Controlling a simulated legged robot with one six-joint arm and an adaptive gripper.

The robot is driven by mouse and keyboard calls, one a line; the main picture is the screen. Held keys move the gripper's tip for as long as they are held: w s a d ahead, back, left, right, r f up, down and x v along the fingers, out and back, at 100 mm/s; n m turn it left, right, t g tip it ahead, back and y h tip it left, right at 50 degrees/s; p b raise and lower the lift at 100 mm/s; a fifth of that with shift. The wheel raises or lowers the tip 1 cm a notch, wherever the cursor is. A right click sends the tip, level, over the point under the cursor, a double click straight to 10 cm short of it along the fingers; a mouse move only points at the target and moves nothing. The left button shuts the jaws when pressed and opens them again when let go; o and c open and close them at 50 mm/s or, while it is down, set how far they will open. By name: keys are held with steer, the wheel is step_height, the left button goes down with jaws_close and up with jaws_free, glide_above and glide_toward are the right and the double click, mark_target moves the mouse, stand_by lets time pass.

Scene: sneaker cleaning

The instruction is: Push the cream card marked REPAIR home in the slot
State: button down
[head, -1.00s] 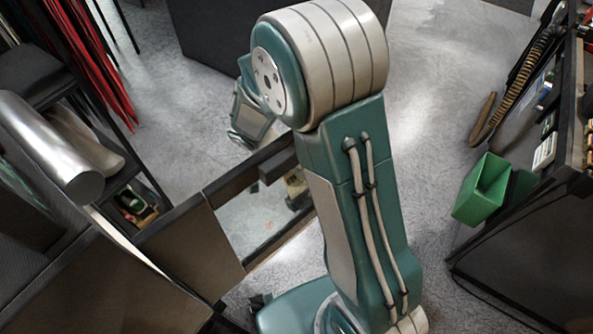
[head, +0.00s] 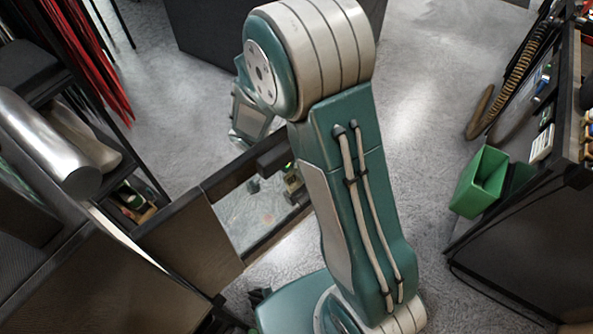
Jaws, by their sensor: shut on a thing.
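The cream card marked REPAIR and its slot cannot be made out in the head view. My teal and pale-grey arm fills the middle of the picture. Its far part bends down behind the large upper joint, and I cannot make out my gripper's fingers or anything held in them. A dark frame (head: 224,232) stands left of my arm, with small objects (head: 291,181) close beside the arm, too small and partly covered to name.
A green open bin (head: 480,182) hangs on the dark bench at the right, with a coiled cord (head: 512,88) above it. A shiny metal cylinder (head: 45,150) lies on the left rack, with red strands (head: 85,60) behind. Grey floor (head: 430,75) is open between.

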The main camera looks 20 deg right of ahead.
steer(key=shift+f, duration=0.1)
steer(key=c, duration=1.2)
jaws_free()
steer(key=shift+c, duration=0.2)
steer(key=o, duration=0.5)
steer(key=v, duration=1.1)
steer(key=shift+w+a+r, duration=0.15)
steer(key=shift+a+r, duration=0.1)
steer(key=shift+a, duration=0.1)
